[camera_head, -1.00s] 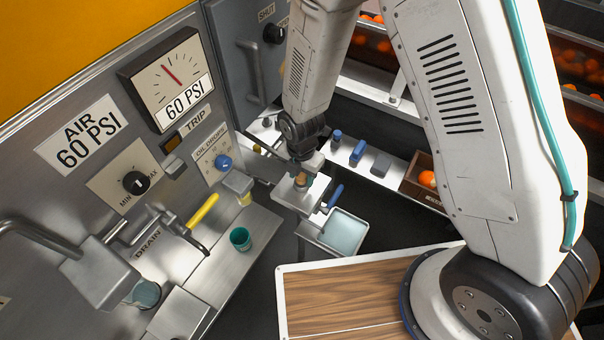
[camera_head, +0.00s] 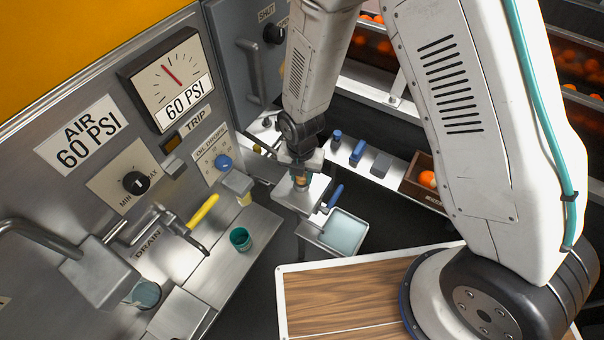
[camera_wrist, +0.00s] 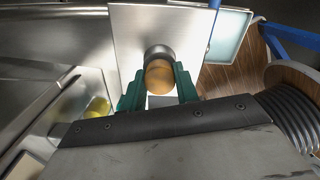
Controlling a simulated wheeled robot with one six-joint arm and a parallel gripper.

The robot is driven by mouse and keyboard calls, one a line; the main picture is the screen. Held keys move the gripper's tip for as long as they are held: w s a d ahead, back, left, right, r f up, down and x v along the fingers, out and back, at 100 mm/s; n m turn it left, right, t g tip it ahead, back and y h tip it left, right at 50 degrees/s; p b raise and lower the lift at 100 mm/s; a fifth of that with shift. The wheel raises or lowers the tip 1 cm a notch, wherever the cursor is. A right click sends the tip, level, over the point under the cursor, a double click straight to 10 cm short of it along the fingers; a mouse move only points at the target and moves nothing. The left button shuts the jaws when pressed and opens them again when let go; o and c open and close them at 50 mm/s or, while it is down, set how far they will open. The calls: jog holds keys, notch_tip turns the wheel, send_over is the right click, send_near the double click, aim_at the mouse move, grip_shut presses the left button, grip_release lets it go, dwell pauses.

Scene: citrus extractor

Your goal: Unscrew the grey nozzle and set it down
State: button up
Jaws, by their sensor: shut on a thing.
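The nozzle (camera_wrist: 158,52) shows in the wrist view as a dark grey round part with a tan, brass-coloured round face towards me. It is over a bright metal plate. My gripper (camera_wrist: 159,88) has its two green fingers shut on it, one at each side. In the head view my gripper (camera_head: 300,176) points down at the nozzle above the small metal block (camera_head: 302,197). My wrist hides most of the nozzle there, and I cannot tell whether the thread is loose.
A tray with pale liquid (camera_head: 344,233) and a blue handle (camera_head: 335,195) are close on the right. A yellow lever (camera_head: 203,210) and a green cup (camera_head: 240,239) are on the left. Blue and grey parts (camera_head: 357,152) lie on a ledge behind. A wooden-topped surface (camera_head: 350,300) is in front.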

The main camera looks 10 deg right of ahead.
jog(key=shift+n, duration=1)
jog(key=shift+n, duration=0.8)
jog(key=shift+n, duration=0.9)
